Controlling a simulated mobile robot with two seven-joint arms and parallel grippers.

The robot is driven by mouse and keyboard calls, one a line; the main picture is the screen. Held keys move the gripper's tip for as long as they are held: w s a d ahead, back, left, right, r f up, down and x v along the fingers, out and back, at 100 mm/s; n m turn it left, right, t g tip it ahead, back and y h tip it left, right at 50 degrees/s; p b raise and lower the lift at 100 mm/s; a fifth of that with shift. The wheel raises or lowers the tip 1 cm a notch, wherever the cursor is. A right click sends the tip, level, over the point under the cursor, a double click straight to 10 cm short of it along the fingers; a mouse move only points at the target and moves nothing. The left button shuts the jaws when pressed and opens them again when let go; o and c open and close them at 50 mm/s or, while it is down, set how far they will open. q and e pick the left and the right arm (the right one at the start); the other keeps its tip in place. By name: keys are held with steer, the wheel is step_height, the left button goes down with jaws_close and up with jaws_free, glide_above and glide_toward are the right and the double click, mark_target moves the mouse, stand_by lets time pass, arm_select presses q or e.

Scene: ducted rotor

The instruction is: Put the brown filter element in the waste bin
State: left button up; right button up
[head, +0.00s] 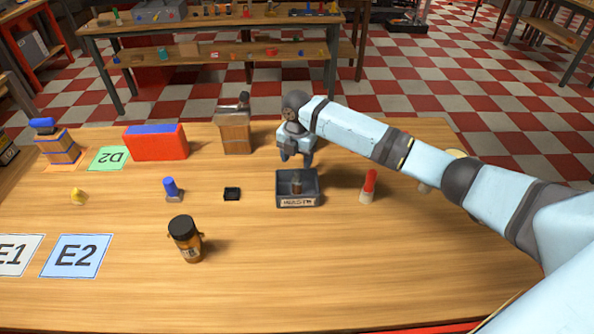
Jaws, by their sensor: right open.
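The waste bin (284,202) is a shallow dark grey open tray with a white front label, on the table right of the middle. A small brown upright cylinder, which looks like the brown filter element (297,184), stands inside it, clear of the side walls as seen from here. My right gripper (296,158) is just behind and above the bin, pointing down, open and empty. It looks apart from the brown cylinder. My left gripper is not in view.
An amber jar (187,242) with a black lid stands front left. A wooden box (235,135) and red box (155,144) stand behind. The front right table is clear.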

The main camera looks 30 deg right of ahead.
step_height(320, 180, up, 4)
steer(key=shift+r, duration=0.1)
stand_by(0.6)
